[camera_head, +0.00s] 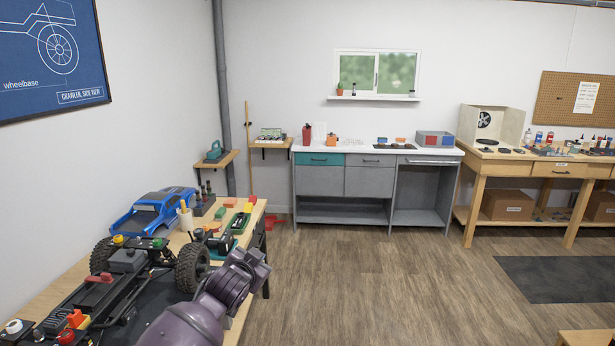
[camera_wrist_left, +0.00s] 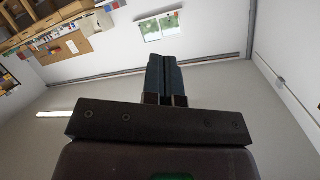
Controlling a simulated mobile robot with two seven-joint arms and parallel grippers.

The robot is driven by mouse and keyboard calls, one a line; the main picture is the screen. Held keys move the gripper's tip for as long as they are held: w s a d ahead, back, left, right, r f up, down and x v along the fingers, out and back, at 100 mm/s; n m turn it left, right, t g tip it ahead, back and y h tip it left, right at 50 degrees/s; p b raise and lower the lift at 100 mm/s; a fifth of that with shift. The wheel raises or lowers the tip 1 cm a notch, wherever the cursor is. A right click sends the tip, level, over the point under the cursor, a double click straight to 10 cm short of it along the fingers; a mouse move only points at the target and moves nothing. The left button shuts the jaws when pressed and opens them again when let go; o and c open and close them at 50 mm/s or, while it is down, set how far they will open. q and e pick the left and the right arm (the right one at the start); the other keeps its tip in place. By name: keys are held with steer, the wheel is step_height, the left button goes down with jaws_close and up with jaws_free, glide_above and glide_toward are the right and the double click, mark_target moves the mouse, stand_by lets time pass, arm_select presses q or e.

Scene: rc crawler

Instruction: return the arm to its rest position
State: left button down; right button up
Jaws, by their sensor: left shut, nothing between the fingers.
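My left gripper (camera_wrist_left: 166,78) shows in the left wrist view, with its two dark fingers together and nothing between them. It points out into open air, away from any object. A purple arm of mine (camera_head: 205,308) rises at the bottom of the head view, over the near right edge of the workbench. No gripper fingertips can be made out in the head view. My right gripper is in neither view.
The workbench (camera_head: 243,240) at left holds a crawler chassis (camera_head: 125,268), a blue truck body (camera_head: 150,213) and several tools. A grey cabinet (camera_head: 368,182) and a wooden bench (camera_head: 479,157) stand farther back.

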arm_select(q)
steer(key=s+a+f+n+g+y, duration=0.1)
steer(key=s+a+f, duration=0.4)
steer(key=s, duration=0.8)
steer(key=s+a+f+n+g+y, duration=0.1)
steer(key=s+a+f+n, duration=0.2)
steer(key=s+f, duration=0.8)
steer(key=s+a+f+n+y, duration=0.1)
steer(key=s+a+f, duration=0.6)
steer(key=s, duration=1)
steer(key=shift+a+f+n+g, duration=0.15)
steer(key=shift+f+n+g, duration=0.25)
steer(key=shift+n, duration=0.4)
